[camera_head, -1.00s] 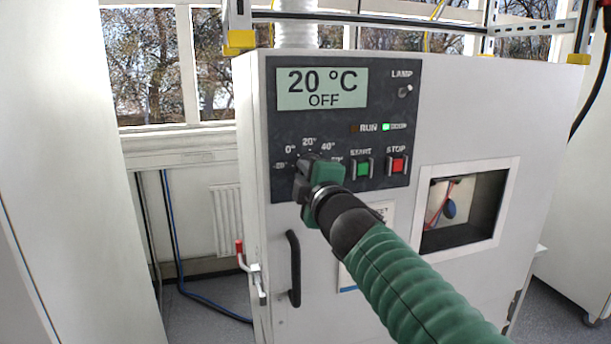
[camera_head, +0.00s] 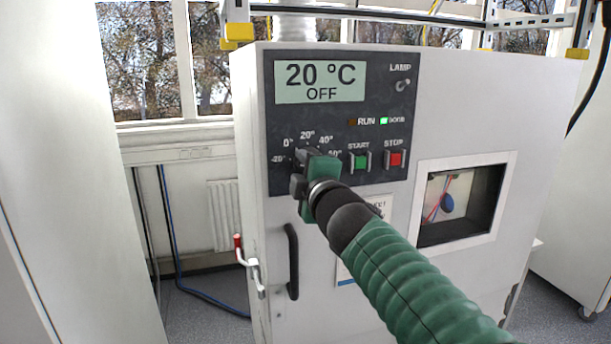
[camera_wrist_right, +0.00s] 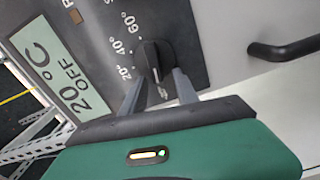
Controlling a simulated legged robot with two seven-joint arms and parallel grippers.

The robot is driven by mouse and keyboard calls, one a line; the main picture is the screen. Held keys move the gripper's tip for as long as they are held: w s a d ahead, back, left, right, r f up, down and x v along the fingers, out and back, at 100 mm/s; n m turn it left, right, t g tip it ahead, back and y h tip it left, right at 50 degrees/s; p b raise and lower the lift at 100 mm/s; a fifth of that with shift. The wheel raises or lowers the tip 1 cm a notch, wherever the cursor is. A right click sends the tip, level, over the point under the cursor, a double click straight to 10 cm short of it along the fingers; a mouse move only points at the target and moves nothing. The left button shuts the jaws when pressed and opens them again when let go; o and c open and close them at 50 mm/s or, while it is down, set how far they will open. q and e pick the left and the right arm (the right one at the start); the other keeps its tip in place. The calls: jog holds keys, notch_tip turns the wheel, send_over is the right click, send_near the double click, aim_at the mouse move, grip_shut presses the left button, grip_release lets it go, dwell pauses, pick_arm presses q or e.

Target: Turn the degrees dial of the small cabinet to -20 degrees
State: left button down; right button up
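The small cabinet (camera_head: 450,110) is light grey with a dark control panel. Its display (camera_head: 320,84) reads 20 °C and OFF. The degrees dial is a black knob, clear in the right wrist view (camera_wrist_right: 156,60), with a scale of degree marks around it. In the head view my gripper largely covers it, and its exact pointer setting is hard to read. My right gripper (camera_head: 303,172) is at the dial. In the right wrist view its two grey fingers (camera_wrist_right: 160,86) are apart, close to the knob with their tips near its sides; contact cannot be told. My left gripper is out of view.
The green START button (camera_head: 359,161), red STOP button (camera_head: 396,159) and LAMP switch (camera_head: 403,85) are right of the dial. A black door handle (camera_head: 292,262) is below. A red-tipped latch (camera_head: 246,262) stands at the left edge. A window recess (camera_head: 460,205) is at the right.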

jog(key=b+v, duration=0.5)
jog(key=v, duration=1.1)
jog(key=shift+s, duration=0.25)
jog(key=shift+f, duration=0.1)
jog(key=w+d+f+m+g+h, duration=0.1)
jog(key=d+f+m+g+h, duration=0.2)
jog(key=f, duration=1.1)
jog(key=d+f+m+g+h, duration=0.1)
jog(key=d+f+m+g, duration=0.35)
jog(key=f, duration=1.05)
jog(key=s+d+f+m+g, duration=0.3)
jog(key=s+f+m, duration=0.3)
jog(key=s+f, duration=0.3)
jog(key=s+d+f+m+g+h, duration=0.1)
jog(key=s+d+f+m+g, duration=0.3)
jog(key=s+f, duration=0.5)
notch_tip(320, 180, down, 7)
jog(key=d+m, duration=0.2)
jog(key=shift+s+d+h, duration=0.25)
jog(key=shift+d+h, duration=0.05)
